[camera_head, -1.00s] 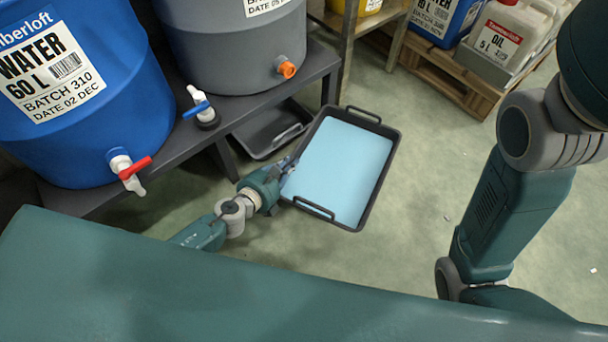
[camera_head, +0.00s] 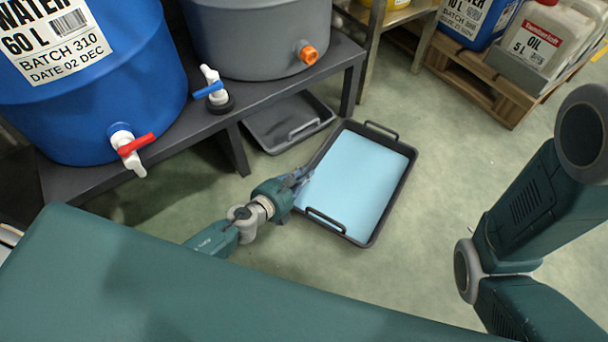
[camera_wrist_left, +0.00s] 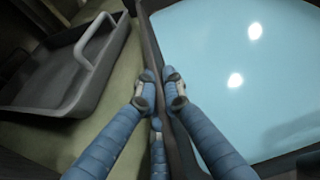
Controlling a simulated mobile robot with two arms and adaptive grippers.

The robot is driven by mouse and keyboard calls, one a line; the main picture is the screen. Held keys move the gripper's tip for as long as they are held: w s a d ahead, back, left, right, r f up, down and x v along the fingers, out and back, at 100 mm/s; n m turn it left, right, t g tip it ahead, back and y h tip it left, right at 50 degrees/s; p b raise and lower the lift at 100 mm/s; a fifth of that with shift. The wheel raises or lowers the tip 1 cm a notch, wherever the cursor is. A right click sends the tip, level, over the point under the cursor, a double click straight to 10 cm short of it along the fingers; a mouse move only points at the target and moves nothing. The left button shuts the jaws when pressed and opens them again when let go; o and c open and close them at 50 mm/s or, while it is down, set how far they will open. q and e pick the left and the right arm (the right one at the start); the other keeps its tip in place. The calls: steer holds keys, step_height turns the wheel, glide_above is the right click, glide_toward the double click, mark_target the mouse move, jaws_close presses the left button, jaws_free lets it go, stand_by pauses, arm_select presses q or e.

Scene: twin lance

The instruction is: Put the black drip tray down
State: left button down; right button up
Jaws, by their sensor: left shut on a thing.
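The black drip tray (camera_head: 388,206) holds a flat, glossy light-blue surface that looks like liquid. It sits level in front of the rack in the head view; I cannot tell whether it touches the floor. My left gripper (camera_head: 303,178) is shut on the tray's left side rim. The left wrist view shows its blue fingers (camera_wrist_left: 160,90) on both sides of the tray's rim (camera_wrist_left: 150,40). The tray has a raised handle at its far and near ends. My right arm shows at the right, but its gripper is out of view.
A second, empty black tray (camera_head: 262,130) lies under the dark rack (camera_head: 225,118), left of the held tray. A blue water barrel (camera_head: 120,60) and a grey barrel (camera_head: 255,35) with taps stand on the rack. A pallet (camera_head: 480,80) with canisters is behind. Floor to the right is clear.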

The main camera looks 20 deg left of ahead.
arm_select(q)
steer(key=shift+f, duration=0.1)
steer(key=c, duration=2.2)
jaws_free()
steer(key=shift+r, duration=0.25)
steer(key=p+v, duration=0.2)
steer(key=v, duration=1)
steer(key=shift+f, duration=0.15)
